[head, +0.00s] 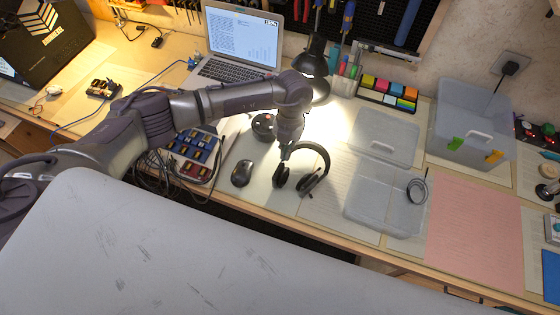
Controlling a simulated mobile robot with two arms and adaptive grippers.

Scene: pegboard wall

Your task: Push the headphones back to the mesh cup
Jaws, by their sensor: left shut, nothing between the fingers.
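The black headphones (306,183) lie on the desk near its front edge, right of a dark computer mouse, with the band arching to the right. My left gripper (284,157) points down at the left ear cup, shut and empty. It overlaps the headphones' upper left side in the head view; whether it touches them I cannot tell. The mesh cup (344,86), holding pens and markers, stands farther back and to the right, beside the black desk lamp. My right gripper is not in view.
The black lamp (312,66) stands behind my left gripper. A mouse (242,173) lies left of the headphones. A laptop (240,45) is at the back. Clear lids (385,136) and a clear bin (470,125) are to the right. Papers cover the desk between headphones and cup.

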